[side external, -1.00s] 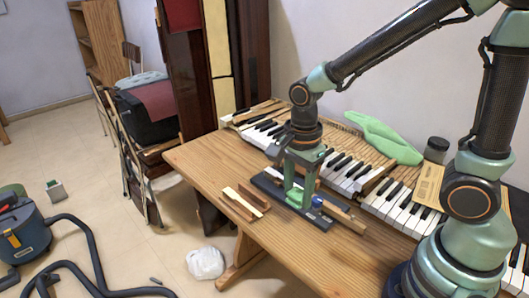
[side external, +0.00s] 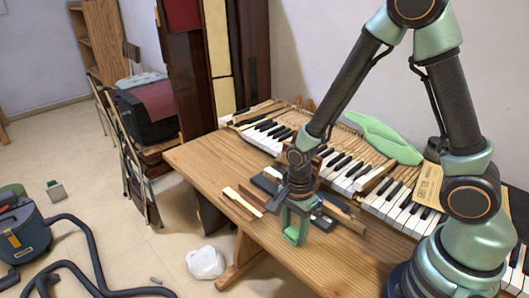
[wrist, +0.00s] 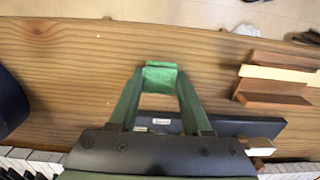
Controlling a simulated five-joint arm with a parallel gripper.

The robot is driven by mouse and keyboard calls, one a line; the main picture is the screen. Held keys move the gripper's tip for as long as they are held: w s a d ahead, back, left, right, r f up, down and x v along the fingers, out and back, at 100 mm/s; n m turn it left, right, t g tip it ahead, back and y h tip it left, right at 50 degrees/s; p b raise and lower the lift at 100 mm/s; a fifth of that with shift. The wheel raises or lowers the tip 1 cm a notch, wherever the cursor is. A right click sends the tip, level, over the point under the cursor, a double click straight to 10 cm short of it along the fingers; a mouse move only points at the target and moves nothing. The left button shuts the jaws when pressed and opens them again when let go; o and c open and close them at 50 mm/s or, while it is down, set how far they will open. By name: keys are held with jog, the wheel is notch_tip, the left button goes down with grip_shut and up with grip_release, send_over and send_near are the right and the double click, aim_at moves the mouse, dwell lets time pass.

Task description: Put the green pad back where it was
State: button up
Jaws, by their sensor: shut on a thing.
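My gripper (side external: 294,236) is shut on a small green pad, at the lower ends of its green fingers. In the wrist view the pad (wrist: 160,77) sits between the fingertips of my gripper (wrist: 160,84), above bare wooden tabletop. Pad and fingers are similar in colour, so their borders are hard to tell in the side view. A dark flat tray (wrist: 255,127) lies close by, partly hidden behind my gripper; its end also shows in the side view (side external: 265,183). I cannot tell the pad's exact height above the table.
Wooden pieces (wrist: 275,85) lie on the table (side external: 200,165) beside the tray. The piano keyboard (side external: 345,172) runs along the back, with a larger green cloth-like thing (side external: 385,138) and a paper card (side external: 428,185) on it. The table's front edge is near my gripper.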

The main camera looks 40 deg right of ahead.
jog(key=shift+f, duration=0.1)
jog(key=o, duration=1.2)
notch_tip(320, 180, up, 12)
notch_tip(320, 180, up, 7)
jog(key=n+t, duration=0.3)
jog(key=n, duration=0.5)
send_over(294, 230)
jog(key=d, duration=0.3)
jog(key=shift+s+d+r+n+t, duration=0.4)
jog(key=shift+r+n, duration=0.55)
jog(key=shift+n, duration=0.7)
jog(key=shift+s+d+r+n+t, duration=0.4)
jog(key=shift+r+n, duration=0.55)
jog(key=shift+n, duration=0.75)
jog(key=shift+s+d+r+n+t, duration=0.4)
jog(key=shift+r+n, duration=0.55)
jog(key=shift+n, duration=0.7)
jog(key=shift+w, duration=0.15)
